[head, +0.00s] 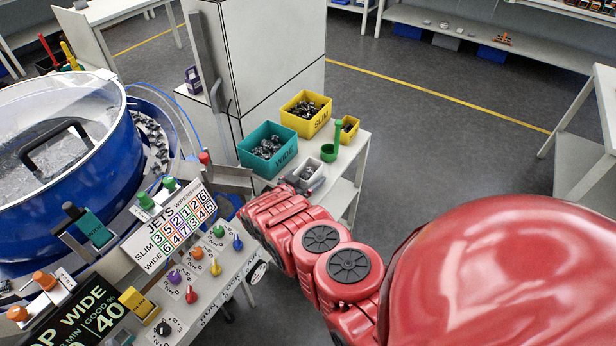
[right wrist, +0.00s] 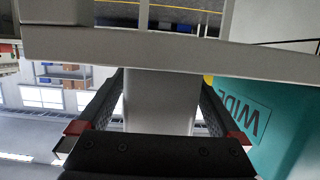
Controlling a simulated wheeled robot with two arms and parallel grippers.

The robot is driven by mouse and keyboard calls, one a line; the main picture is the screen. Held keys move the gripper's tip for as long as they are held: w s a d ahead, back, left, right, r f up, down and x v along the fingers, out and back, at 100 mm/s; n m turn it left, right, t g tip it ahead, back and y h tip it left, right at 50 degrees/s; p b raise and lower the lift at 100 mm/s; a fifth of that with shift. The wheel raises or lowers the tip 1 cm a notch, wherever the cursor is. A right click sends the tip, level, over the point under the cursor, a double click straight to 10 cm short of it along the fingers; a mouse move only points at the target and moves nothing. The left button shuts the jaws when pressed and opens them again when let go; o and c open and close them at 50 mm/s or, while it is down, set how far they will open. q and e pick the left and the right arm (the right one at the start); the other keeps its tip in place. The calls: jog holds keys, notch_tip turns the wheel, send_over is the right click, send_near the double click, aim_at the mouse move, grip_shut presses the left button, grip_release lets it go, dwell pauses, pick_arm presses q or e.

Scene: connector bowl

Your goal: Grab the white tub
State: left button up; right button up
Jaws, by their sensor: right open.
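The small white tub (head: 306,170) stands at the front of the white side table, holding grey metal pieces. My right gripper (head: 315,181) is at the tub's near side, partly hiding it. In the right wrist view the open fingers (right wrist: 162,82) have the pale wall of the white tub (right wrist: 160,103) between them, with a narrow gap showing on at least one side. Whether either finger touches it I cannot tell. My left gripper is not in view.
A teal WIDE bin (head: 268,150) is close on the tub's left; it also shows in the right wrist view (right wrist: 285,115). A yellow SLIM bin (head: 306,114), a green cup with an upright handle (head: 329,152) and a small yellow bin (head: 347,129) stand nearby. The control panel (head: 205,275) lies left of my arm.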

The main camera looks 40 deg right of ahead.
jog(key=c, duration=1.3)
jog(key=shift+r, duration=0.1)
